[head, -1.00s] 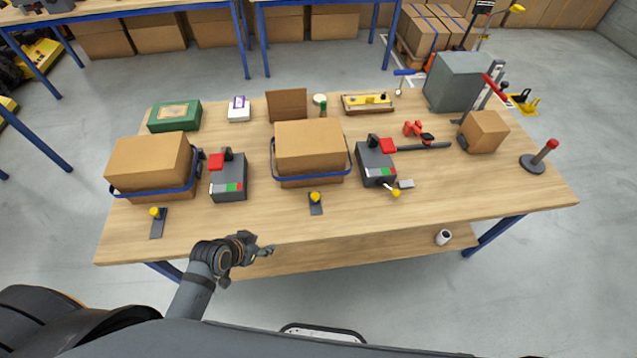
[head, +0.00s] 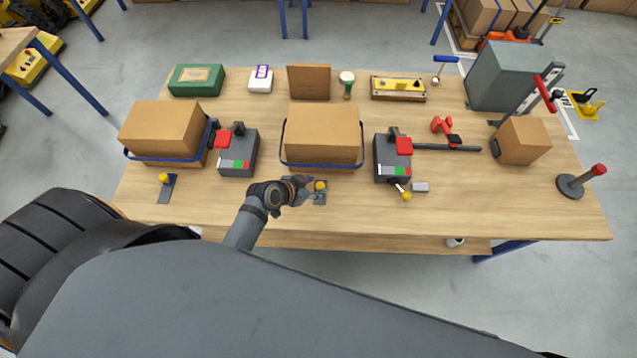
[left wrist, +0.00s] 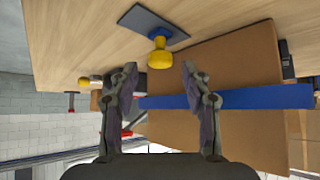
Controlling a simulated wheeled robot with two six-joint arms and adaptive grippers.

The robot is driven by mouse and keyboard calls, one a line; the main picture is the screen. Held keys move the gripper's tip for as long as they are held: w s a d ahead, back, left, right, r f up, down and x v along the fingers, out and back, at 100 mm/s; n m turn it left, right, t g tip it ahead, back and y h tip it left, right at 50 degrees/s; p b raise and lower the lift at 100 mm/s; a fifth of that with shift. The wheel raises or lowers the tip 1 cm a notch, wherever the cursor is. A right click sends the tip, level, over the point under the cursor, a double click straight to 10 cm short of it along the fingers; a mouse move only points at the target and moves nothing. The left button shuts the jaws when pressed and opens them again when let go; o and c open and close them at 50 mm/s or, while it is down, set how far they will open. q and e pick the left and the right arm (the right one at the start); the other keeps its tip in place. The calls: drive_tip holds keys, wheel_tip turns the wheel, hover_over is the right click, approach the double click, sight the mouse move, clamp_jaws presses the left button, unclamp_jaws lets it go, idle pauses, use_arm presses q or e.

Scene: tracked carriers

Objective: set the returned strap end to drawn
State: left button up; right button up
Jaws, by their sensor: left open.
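Two cartons stand on the workbench, each with a blue strap around it: a left carton (head: 163,128) and a middle carton (head: 322,133). A dark plate with a yellow knob (head: 320,185) lies in front of the middle carton; a similar yellow knob (head: 164,178) is at the left carton. My left gripper (head: 309,188) is beside the middle knob and partly covers its plate. In the left wrist view the open fingers (left wrist: 159,88) are empty, with the yellow knob (left wrist: 160,54) just beyond their tips and the blue strap (left wrist: 225,98) behind. Which strap end is the returned one I cannot tell.
Two grey boxes with red tops, a left one (head: 238,152) and a right one (head: 393,158), stand beside the cartons. The right one has a yellow-tipped lever (head: 405,195). A small carton (head: 522,140) and a red-topped post (head: 580,184) are at the right. The front bench strip is mostly clear.

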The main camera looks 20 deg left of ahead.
use_arm(q)
drive_tip(key=shift+x, duration=0.95)
drive_tip(key=shift+f, duration=0.15)
drive_tip(key=shift+c, duration=0.4)
clamp_jaws()
use_arm(e)
drive_tip(key=shift+w+d+r, duration=0.15)
drive_tip(key=shift+w+d, duration=0.05)
